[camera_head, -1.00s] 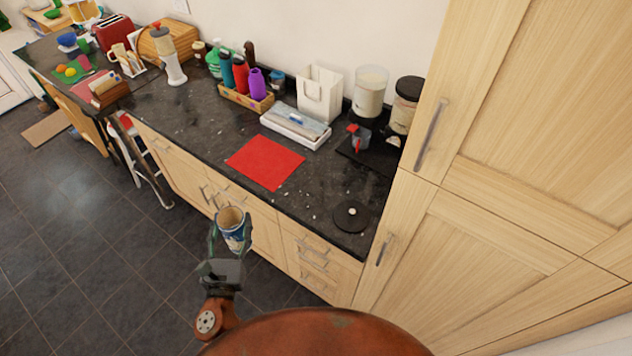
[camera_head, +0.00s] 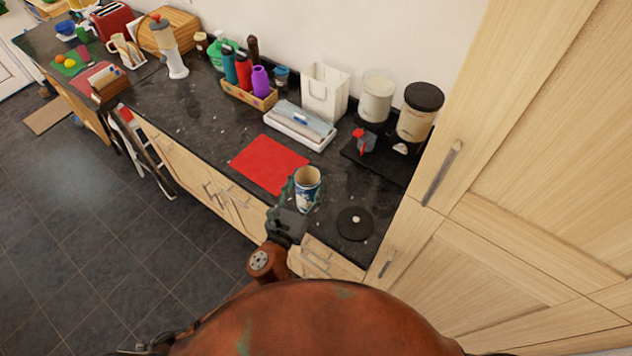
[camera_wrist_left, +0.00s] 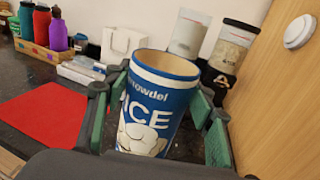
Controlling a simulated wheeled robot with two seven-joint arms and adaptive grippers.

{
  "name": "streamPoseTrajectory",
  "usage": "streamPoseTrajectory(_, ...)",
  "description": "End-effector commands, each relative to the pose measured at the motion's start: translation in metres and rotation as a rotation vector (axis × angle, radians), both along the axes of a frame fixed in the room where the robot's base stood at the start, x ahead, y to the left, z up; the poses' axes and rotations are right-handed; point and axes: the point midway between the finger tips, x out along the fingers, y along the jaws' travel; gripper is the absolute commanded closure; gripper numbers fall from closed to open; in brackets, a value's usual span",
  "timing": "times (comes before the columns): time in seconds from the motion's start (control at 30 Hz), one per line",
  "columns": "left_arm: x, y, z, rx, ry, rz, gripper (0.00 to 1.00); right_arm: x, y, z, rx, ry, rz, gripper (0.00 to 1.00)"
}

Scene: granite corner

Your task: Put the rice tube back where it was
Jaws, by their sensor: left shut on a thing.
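The rice tube (camera_head: 307,189) is a blue and white open-topped cylinder with "ICE" lettering that shows in the left wrist view (camera_wrist_left: 155,105). My left gripper (camera_head: 304,194) is shut on it, with green-padded fingers on both sides. The tube is roughly upright, slightly tilted in the wrist view, over the front part of the dark counter (camera_head: 215,135). Whether its base touches the counter cannot be told. My right gripper is not in view.
A red mat (camera_head: 269,164) lies left of the tube and a round black disc (camera_head: 355,224) lies to its right. Behind are two clear dispensers (camera_head: 376,97), a white bag holder (camera_head: 325,92), a white tray (camera_head: 300,125) and a bottle crate (camera_head: 249,94). A tall wooden cabinet (camera_head: 505,150) bounds the right.

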Motion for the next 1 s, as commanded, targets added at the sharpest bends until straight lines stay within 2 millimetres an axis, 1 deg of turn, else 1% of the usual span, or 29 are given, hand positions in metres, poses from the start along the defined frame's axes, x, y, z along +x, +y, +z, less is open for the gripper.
streamPoseTrajectory(0.03, 0.013, -0.003, -0.006, -0.001, -0.002, 0.002, 0.88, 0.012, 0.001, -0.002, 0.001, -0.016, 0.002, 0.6)
streamPoseTrajectory(0.1, 0.029, -0.007, -0.013, -0.001, -0.001, 0.002, 0.88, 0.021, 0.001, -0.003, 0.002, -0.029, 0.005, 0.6)
streamPoseTrajectory(0.17, 0.043, -0.011, -0.019, -0.002, 0.0, 0.001, 0.88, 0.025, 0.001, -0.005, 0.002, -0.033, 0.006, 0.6)
streamPoseTrajectory(0.2, 0.05, -0.013, -0.027, -0.002, 0.0, 0.001, 0.88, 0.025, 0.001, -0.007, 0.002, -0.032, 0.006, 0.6)
streamPoseTrajectory(0.3, 0.065, -0.016, -0.048, -0.002, 0.002, 0.001, 0.88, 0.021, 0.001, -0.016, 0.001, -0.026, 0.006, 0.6)
streamPoseTrajectory(0.4, 0.077, -0.019, -0.062, -0.003, 0.001, 0.001, 0.88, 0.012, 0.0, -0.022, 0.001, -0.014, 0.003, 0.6)
streamPoseTrajectory(0.53, 0.085, -0.021, -0.071, -0.003, -0.001, -0.001, 0.88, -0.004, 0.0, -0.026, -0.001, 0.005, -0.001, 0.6)
streamPoseTrajectory(0.63, 0.09, -0.022, -0.076, -0.004, -0.001, -0.001, 0.88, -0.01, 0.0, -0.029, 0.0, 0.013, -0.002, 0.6)
streamPoseTrajectory(0.7, 0.093, -0.024, -0.086, -0.004, 0.001, -0.001, 0.88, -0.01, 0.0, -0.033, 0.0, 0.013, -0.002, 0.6)
streamPoseTrajectory(0.8, 0.092, -0.023, -0.102, -0.005, 0.004, 0.0, 0.88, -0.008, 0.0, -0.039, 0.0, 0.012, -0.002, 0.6)
streamPoseTrajectory(0.9, 0.092, -0.023, -0.11, -0.003, 0.001, 0.0, 0.88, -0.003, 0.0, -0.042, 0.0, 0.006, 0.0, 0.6)
streamPoseTrajectory(1.0, 0.092, -0.023, -0.11, -0.001, -0.001, -0.002, 0.88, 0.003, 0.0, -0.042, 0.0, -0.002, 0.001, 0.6)
